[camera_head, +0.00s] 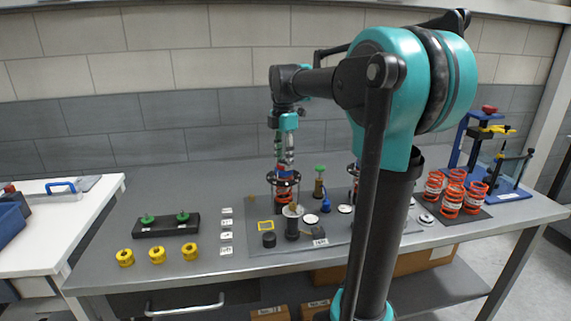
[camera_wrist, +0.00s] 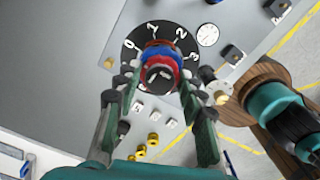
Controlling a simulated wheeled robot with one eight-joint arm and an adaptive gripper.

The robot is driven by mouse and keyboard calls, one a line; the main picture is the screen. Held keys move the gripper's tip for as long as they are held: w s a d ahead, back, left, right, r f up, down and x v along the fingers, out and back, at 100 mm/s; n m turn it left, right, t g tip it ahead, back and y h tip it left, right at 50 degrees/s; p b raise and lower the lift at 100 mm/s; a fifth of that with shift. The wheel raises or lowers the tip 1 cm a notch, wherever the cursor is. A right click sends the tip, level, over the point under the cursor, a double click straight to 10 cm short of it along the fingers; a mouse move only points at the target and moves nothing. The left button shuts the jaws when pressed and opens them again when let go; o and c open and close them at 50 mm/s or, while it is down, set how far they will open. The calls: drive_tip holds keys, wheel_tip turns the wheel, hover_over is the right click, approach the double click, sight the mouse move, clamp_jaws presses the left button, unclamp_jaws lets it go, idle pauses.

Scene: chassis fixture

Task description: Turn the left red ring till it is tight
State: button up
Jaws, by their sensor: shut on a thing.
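The left red ring (camera_wrist: 158,63) sits with a blue ring (camera_wrist: 160,50) at the centre of a black dial (camera_wrist: 131,60) marked 0 to 3. My gripper (camera_wrist: 160,76) has one finger on each side of the red ring and is shut on it; the exact contact is hard to see. Another assembly to the right is mostly hidden behind my arm.
Yellow rings (camera_head: 157,255) and a black block with green knobs (camera_head: 165,224) lie at the table's left. Several orange springs (camera_head: 452,195) and a blue press (camera_head: 500,175) stand at the right.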

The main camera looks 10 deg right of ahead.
drive_tip(key=m, duration=1.2)
drive_tip(key=shift+m, duration=2.2)
drive_tip(key=o, duration=0.9)
drive_tip(key=shift+o, duration=0.2)
